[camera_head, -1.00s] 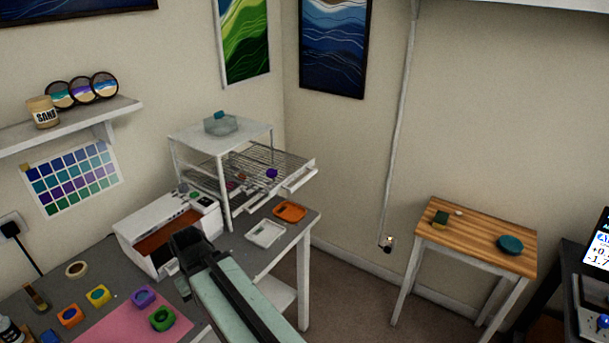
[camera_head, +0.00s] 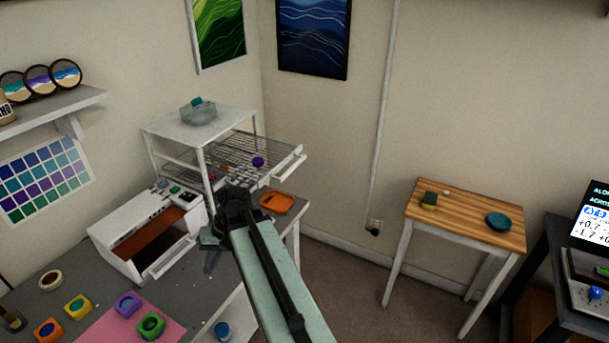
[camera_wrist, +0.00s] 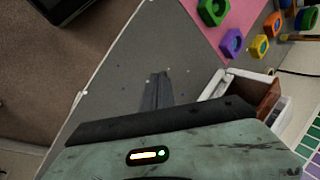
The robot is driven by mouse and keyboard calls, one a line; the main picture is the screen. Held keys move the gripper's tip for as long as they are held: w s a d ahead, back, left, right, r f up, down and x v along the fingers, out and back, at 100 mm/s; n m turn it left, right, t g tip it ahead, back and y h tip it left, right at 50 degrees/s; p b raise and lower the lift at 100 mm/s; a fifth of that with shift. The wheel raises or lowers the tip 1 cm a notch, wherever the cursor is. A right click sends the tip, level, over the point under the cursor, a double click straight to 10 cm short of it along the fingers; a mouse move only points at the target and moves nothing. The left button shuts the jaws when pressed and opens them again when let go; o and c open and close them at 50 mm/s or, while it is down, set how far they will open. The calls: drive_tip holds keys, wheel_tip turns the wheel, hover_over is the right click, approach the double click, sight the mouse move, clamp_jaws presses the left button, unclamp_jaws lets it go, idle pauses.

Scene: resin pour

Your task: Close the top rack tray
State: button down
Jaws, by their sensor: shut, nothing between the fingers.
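The white wire rack (camera_head: 201,130) stands at the back of the grey desk. Its top rack tray (camera_head: 285,161), a wire mesh with a white front, sticks out to the right from under the rack's top. A purple piece (camera_head: 258,162) sits on the mesh. The lower trays are largely hidden behind my arm. My gripper (camera_head: 209,266) hangs below my wrist, in front of the rack and lower than the top tray, apart from it. In the wrist view my gripper's fingers (camera_wrist: 157,92) are together and empty above the bare desk. The tray is not in that view.
A white box with a brown inside (camera_head: 118,222) stands left of my gripper. An orange tray (camera_head: 277,203) lies on the desk right of my arm. Colored molds lie on a pink mat (camera_head: 105,333). A wooden side table (camera_head: 460,222) stands right; floor lies between.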

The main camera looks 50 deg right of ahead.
drive_tip(key=s+d+r+m+t+y+b, duration=0.1)
drive_tip(key=s+d+r+m+t, duration=0.2)
drive_tip(key=d, duration=0.7)
drive_tip(key=d+r+m+t+y+b, duration=0.1)
drive_tip(key=d+r+m+t, duration=0.25)
drive_tip(key=d, duration=0.65)
drive_tip(key=m+t+h+b, duration=0.2)
drive_tip(key=m+t+h, duration=0.15)
drive_tip(key=t, duration=0.55)
approach(295, 168)
drive_tip(key=shift+m+y, duration=0.3)
drive_tip(key=shift+y, duration=0.15)
drive_tip(key=x, duration=0.7)
drive_tip(key=shift+d, duration=0.15)
